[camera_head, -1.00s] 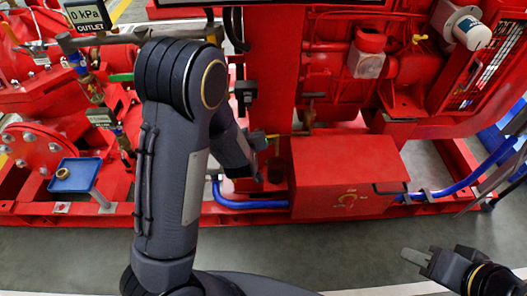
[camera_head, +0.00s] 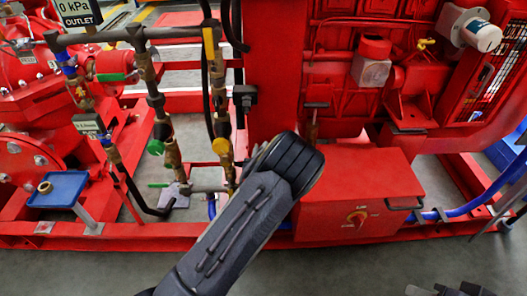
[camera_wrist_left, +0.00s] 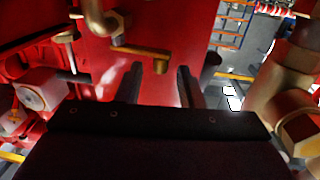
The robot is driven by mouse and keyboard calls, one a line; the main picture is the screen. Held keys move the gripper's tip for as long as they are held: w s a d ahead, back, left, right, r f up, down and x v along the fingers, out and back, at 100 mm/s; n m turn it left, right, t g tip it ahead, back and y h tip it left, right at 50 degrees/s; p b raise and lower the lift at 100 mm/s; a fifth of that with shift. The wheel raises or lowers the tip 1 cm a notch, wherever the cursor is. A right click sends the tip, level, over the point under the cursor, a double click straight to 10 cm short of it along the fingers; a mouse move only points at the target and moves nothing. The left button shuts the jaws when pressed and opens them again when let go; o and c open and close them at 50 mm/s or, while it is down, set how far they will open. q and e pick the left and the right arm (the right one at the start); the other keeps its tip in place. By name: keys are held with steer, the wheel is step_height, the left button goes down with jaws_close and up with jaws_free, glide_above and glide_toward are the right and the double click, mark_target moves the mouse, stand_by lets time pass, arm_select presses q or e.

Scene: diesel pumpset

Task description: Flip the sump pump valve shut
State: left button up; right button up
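I cannot tell which is the sump pump valve. In the left wrist view a brass fitting with a short bar (camera_wrist_left: 140,51) lies just beyond my left gripper (camera_wrist_left: 160,72).
A blue tray (camera_head: 58,188) is at the left. A large brass fitting (camera_wrist_left: 290,70) is close at the right of the left wrist view. Grey floor lies open in front of the red frame (camera_head: 110,238).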

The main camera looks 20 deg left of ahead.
arm_select(q)
steer(key=shift+w+a, duration=0.15)
steer(key=shift+w, duration=0.35)
steer(key=shift+c, duration=0.3)
jaws_close()
steer(key=h, duration=0.1)
steer(key=m+h+b, duration=0.1)
steer(key=m+h, duration=0.1)
steer(key=shift+w+a+t+b, duration=0.3)
steer(key=shift+w, duration=0.05)
steer(key=shift+o, duration=0.3)
jaws_free()
